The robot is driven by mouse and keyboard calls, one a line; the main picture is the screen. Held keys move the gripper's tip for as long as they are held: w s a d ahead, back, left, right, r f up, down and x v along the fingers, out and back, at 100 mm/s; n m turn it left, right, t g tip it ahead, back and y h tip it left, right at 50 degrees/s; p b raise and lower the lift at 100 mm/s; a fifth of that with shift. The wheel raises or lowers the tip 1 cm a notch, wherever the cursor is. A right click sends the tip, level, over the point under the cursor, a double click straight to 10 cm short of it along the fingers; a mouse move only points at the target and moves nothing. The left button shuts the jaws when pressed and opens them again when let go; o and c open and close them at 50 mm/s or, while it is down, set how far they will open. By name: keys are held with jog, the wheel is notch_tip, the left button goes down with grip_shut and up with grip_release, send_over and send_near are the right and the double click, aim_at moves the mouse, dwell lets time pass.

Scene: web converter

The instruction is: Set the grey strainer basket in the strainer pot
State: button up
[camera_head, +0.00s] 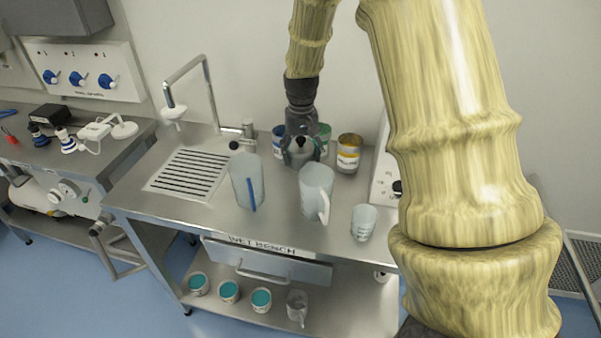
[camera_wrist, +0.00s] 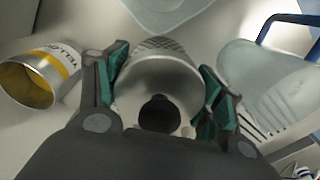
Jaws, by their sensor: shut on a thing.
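My gripper (camera_head: 300,152) is above the back of the wet bench, among the tins and behind two jugs. In the wrist view my gripper (camera_wrist: 160,100) has its green-padded fingers closed on both sides of the grey strainer basket (camera_wrist: 150,76). The basket is a round grey body with a mesh pattern on its far part and a dark round knob facing the camera. In the head view the basket (camera_head: 300,157) is small and partly hidden by the fingers. I cannot identify the strainer pot with certainty in either view.
A jug with a blue handle (camera_head: 246,182), a white jug (camera_head: 315,190) and a beaker (camera_head: 363,222) stand in front. A yellow-banded tin (camera_head: 348,154) is close on the right. The sink drainer (camera_head: 190,172) and tap (camera_head: 208,92) are left. Pipework (camera_head: 98,230) stands farther left.

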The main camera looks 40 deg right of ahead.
aim_at(301, 164)
notch_tip(301, 164, down, 4)
jog(key=shift+s+r+p, duration=0.15)
jog(key=shift+r+p, duration=0.1)
jog(key=shift+p, duration=0.15)
jog(key=shift+f, duration=0.45)
jog(key=shift+f+p, duration=0.35)
jog(key=shift+f, duration=0.3)
jog(key=shift+f+p, duration=0.4)
jog(key=shift+f, duration=1.1)
jog(key=shift+f, duration=0.1)
jog(key=o, duration=1.1)
